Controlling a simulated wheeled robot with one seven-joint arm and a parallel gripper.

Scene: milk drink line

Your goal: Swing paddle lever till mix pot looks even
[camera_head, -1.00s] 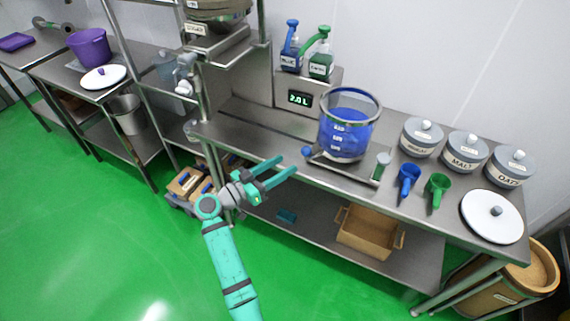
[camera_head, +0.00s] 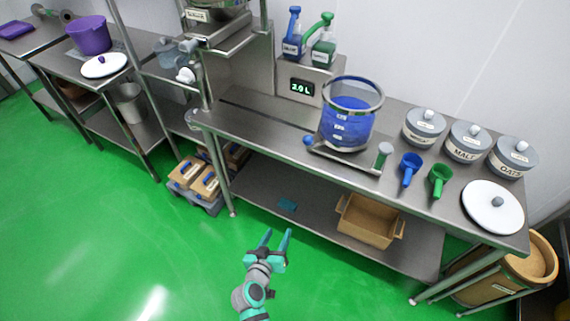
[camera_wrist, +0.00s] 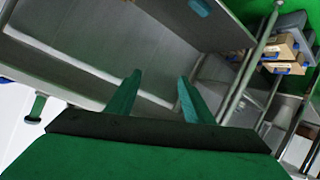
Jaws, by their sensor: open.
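The mix pot (camera_head: 347,112) is a clear vessel with a metal rim and blue contents, standing on a metal base on the steel bench. A lever with a grey-green grip (camera_head: 383,154) sticks out at the base's front right. A blue knob (camera_head: 308,140) sits at its left. In the wrist view a green grip (camera_wrist: 37,106) shows at the left edge. My gripper (camera_head: 276,238) is open and empty, below and left of the pot, in front of the lower shelf. Its two teal fingers (camera_wrist: 160,95) are apart in the wrist view. Whether the mix is even cannot be told.
Blue scoop (camera_head: 409,168), green scoop (camera_head: 439,180), lidded jars (camera_head: 468,142) and a white lid (camera_head: 492,207) stand right of the pot. A display (camera_head: 302,87) reads 2.0 L. A brown crate (camera_head: 368,222) sits on the lower shelf. Green floor is clear in front.

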